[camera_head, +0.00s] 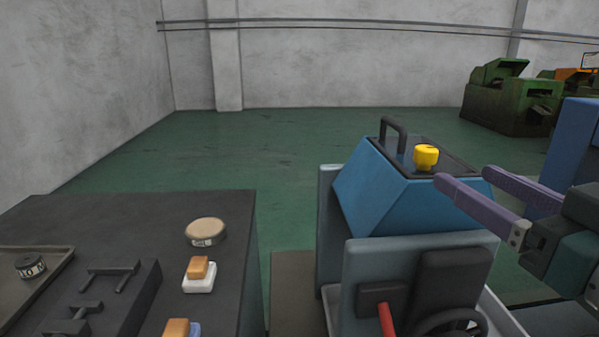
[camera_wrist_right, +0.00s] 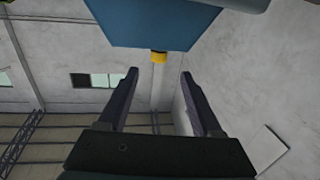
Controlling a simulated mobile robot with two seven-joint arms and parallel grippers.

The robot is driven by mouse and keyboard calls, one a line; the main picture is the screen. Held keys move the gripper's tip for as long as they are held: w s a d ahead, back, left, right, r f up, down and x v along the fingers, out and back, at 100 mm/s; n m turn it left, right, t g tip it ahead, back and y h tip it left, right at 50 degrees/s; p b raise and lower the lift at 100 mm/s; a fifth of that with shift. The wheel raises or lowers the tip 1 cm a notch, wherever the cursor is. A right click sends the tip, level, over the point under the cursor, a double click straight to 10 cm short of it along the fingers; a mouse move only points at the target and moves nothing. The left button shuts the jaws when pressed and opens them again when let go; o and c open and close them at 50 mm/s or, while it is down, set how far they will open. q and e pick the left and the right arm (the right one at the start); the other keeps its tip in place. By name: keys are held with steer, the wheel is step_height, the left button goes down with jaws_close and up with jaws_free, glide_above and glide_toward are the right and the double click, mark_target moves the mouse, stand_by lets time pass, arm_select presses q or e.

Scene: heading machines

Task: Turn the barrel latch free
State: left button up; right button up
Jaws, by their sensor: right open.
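A yellow knob (camera_head: 426,157), which looks like the barrel latch, stands on the dark top panel of the blue machine cover (camera_head: 385,200). My right gripper (camera_head: 464,179) comes in from the right with two purple fingers spread apart. Its fingertips are just right of the knob and nothing is between them. In the right wrist view the yellow knob (camera_wrist_right: 159,57) shows at the edge of the blue cover (camera_wrist_right: 160,25), in line with the gap between the open fingers (camera_wrist_right: 159,75). The knob looks apart from the fingers. My left gripper is not in view.
A black handle (camera_head: 393,132) rises from the cover left of the knob. A dark bench (camera_head: 225,270) at left holds a round beige item (camera_head: 205,232), orange-and-white blocks (camera_head: 198,273) and a tray (camera_head: 55,290). A green machine (camera_head: 510,100) stands far right. Open floor lies behind.

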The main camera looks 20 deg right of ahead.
mark_target(433, 157)
steer(key=shift+w+d+r+p, duration=0.15)
steer(key=shift+w+p, duration=0.2)
steer(key=shift+w, duration=0.25)
steer(key=w, duration=0.2)
steer(key=w+p, duration=0.1)
steer(key=w, duration=0.5)
steer(key=shift+w+d, duration=0.25)
steer(key=shift+d, duration=0.05)
jaws_close()
